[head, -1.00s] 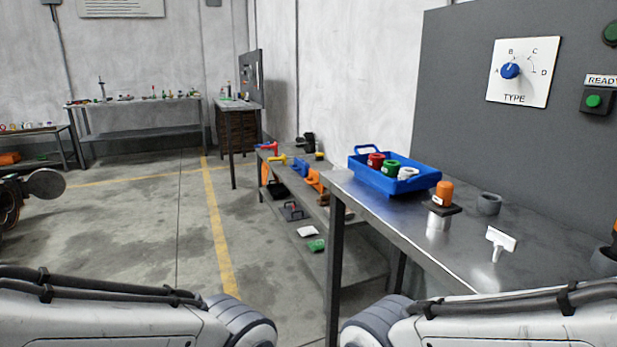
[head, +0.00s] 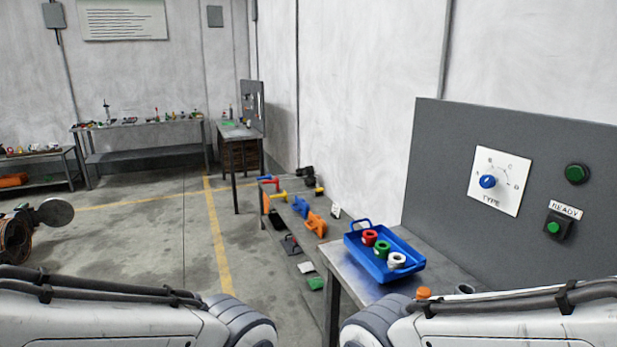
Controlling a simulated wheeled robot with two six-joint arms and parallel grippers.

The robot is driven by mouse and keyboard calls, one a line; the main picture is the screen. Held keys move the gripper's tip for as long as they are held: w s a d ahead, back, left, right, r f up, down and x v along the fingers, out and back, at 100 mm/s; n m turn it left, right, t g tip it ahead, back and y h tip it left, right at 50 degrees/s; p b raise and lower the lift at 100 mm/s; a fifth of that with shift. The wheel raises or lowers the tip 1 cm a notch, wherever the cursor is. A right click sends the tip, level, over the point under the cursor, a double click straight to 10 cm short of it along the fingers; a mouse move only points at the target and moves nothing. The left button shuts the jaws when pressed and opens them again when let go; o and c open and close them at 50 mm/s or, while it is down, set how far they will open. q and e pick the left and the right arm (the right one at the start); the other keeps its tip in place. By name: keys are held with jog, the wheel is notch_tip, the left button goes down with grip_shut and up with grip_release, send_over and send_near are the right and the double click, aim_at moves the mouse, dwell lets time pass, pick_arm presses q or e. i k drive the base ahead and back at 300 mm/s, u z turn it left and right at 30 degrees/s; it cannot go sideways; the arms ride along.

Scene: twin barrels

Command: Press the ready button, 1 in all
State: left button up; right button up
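The ready button (head: 553,229) is a green push button on a dark box at the right of the head view. It is mounted on the upright grey panel (head: 440,170), under a white label (head: 566,210) that reads READY. A round dark-green lamp or button (head: 576,174) sits above the label. Only upper links of my two arms show at the bottom left and bottom right. Both grippers are outside the view.
A white TYPE plate with a blue knob (head: 488,181) is left of the button. A blue tray (head: 356,253) with red, green and white rings stands on the metal table (head: 345,275). A low shelf bench (head: 290,215) stands beyond it. The floor (head: 150,240) at left is open.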

aim_at(553, 226)
jog(key=z, duration=1.2)
